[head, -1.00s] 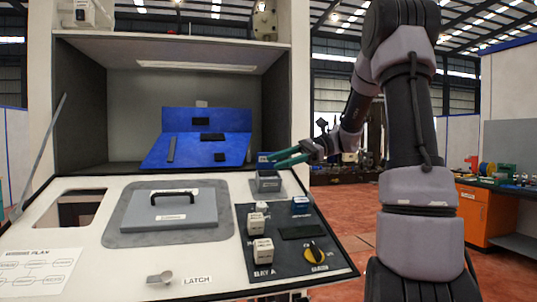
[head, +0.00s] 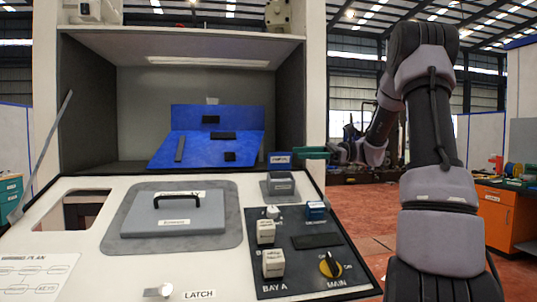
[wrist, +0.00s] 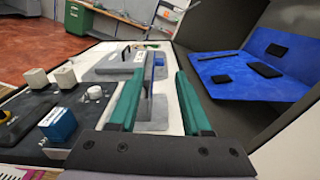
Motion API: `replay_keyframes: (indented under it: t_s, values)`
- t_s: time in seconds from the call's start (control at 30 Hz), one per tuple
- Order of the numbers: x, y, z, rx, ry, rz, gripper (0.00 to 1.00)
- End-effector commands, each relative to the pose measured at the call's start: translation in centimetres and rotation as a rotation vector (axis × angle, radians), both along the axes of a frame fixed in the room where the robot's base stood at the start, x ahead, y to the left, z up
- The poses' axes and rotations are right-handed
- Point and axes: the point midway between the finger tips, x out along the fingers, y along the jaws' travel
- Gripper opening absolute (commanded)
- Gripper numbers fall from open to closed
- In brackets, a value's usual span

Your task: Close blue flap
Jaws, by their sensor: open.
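A small blue flap (head: 280,160) with a label stands raised at the back of a grey box (head: 281,184) on the panel's right rear. In the wrist view a blue patch (wrist: 159,60), likely this flap, shows between the fingertips, beside an upright grey part. My gripper (head: 313,153) has green fingers and is just right of the flap in the head view, at about its height. The fingers are apart with nothing held, as the wrist view also shows (wrist: 158,75). Whether a finger touches the flap I cannot tell.
A blue folded board (head: 195,150) with black pads lies in the cabinet behind. Space right of the panel is open.

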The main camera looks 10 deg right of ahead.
Motion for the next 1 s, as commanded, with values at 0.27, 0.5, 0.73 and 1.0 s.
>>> replay_keyframes:
  t_s: [0.27,0.5,0.73,1.0]
  values:
    - [-0.1,3.9,0.1,0.0,-0.001,0.004,0.48]
    - [-0.1,8.3,0.1,-0.001,-0.001,0.003,0.48]
    - [0.0,10.4,0.0,0.0,0.0,0.001,0.48]
    - [0.0,10.7,0.0,-0.001,0.0,0.0,0.48]
